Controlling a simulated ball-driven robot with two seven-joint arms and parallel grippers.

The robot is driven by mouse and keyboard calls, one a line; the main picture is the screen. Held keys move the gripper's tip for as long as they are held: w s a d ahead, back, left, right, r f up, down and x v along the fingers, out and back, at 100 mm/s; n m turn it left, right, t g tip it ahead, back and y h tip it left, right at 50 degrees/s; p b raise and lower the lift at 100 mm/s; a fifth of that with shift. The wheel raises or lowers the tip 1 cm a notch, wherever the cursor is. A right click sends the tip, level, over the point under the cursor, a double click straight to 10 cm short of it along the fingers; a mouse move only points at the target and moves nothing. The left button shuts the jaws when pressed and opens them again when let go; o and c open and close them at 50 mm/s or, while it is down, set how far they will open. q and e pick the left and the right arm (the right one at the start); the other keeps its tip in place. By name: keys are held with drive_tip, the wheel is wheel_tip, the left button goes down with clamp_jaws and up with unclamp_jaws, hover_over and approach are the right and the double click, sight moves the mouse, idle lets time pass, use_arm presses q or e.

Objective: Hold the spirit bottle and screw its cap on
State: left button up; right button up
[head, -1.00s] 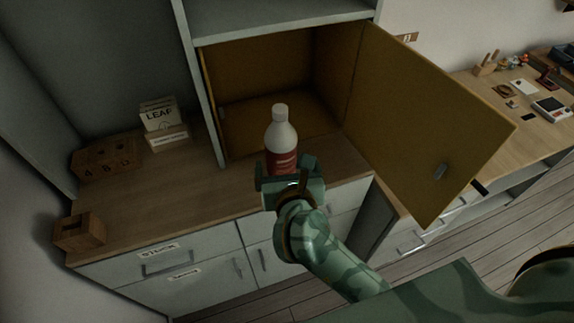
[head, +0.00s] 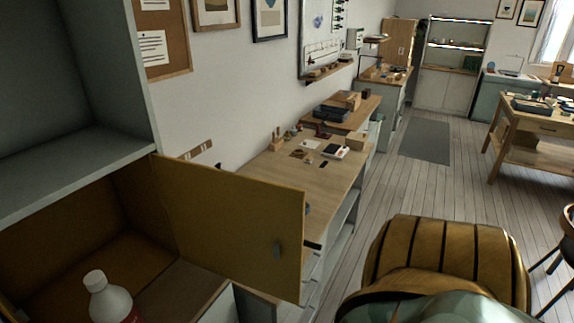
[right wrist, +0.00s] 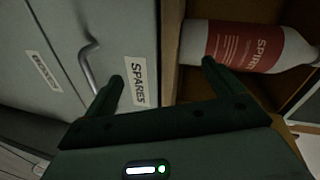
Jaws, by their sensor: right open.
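In the right wrist view the bottle (right wrist: 245,47) lies across the upper right of the picture. My right gripper (right wrist: 161,74) is open and empty there; one fingertip overlaps the bottle's lower part in the picture, the other is over the drawer fronts. No separate cap is visible. My left gripper is in neither view.
The cupboard's ochre door (head: 230,215) stands open to the right of the bottle. A drawer front with a SPARES label (right wrist: 136,82) and a handle (right wrist: 88,62) is close to my right gripper. A wooden bench (head: 290,178) with small items stands beyond the door.

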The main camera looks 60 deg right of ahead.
drive_tip(key=s+d+f+n+g+y, duration=0.25)
drive_tip(key=s+f+n+g, duration=0.55)
drive_tip(key=s+f+n, duration=0.85)
drive_tip(key=s+d+f+n+g+h, duration=0.1)
drive_tip(key=s+d+f+g, duration=0.1)
drive_tip(key=s, duration=0.4)
drive_tip(key=s+d+f+g, duration=0.2)
drive_tip(key=s+f, duration=0.3)
drive_tip(key=s, duration=0.2)
drive_tip(key=s+d+f+n+g+h, duration=0.1)
drive_tip(key=s+d+f+g, duration=0.1)
drive_tip(key=s+f, duration=0.2)
drive_tip(key=s, duration=0.3)
drive_tip(key=shift+s+d+n+g+h, duration=0.25)
drive_tip(key=shift+d+n+g+h, duration=0.05)
drive_tip(key=shift+d+n+h, duration=0.1)
drive_tip(key=shift+f, duration=0.1)
